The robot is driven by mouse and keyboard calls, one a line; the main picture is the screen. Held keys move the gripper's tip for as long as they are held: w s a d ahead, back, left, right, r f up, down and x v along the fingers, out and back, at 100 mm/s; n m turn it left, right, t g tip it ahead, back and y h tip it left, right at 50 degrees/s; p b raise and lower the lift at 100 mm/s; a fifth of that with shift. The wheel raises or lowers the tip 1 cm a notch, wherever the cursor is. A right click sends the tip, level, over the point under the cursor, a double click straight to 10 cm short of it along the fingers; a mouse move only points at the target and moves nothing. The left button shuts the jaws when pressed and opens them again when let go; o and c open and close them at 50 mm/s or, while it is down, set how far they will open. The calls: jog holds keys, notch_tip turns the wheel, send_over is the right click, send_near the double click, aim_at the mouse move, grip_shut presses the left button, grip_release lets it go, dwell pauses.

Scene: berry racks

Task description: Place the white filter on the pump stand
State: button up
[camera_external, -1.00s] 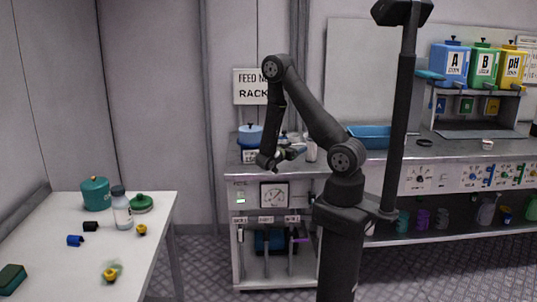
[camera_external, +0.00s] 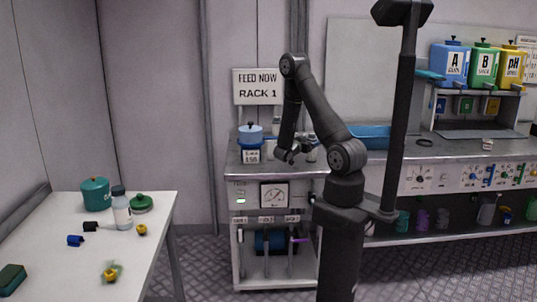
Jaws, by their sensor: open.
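My gripper (camera_external: 302,147) is open above the metal bench in the middle, with its fingers pointing right. A small white cylinder (camera_external: 312,154) stands just right of the fingers and may be the white filter. It is small and partly hidden, and I cannot tell whether the fingers touch it. I see nothing held. The pump stand is not clearly identifiable.
A blue-lidded pot (camera_external: 250,133) stands on the bench left of my gripper. A blue tray (camera_external: 374,136) lies behind my arm. The white table (camera_external: 60,225) at left holds a teal canister (camera_external: 95,193), a bottle (camera_external: 122,212) and small parts.

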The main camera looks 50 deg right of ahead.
jog(key=shift+w+d+f, duration=0.1)
jog(key=shift+d, duration=2.05)
jog(key=c, duration=1.2)
jog(key=shift+r, duration=0.7)
notch_tip(320, 180, up, 2)
jog(key=shift+r, duration=0.2)
jog(key=s+d+r, duration=0.1)
jog(key=s+r, duration=0.1)
jog(key=s, duration=0.1)
jog(key=s+d+r, duration=0.1)
jog(key=s+r, duration=0.1)
jog(key=s, duration=0.2)
jog(key=s+d+r, duration=0.1)
jog(key=s+r, duration=0.2)
jog(key=s, duration=0.1)
jog(key=shift+d+r, duration=0.1)
jog(key=shift+d, duration=0.25)
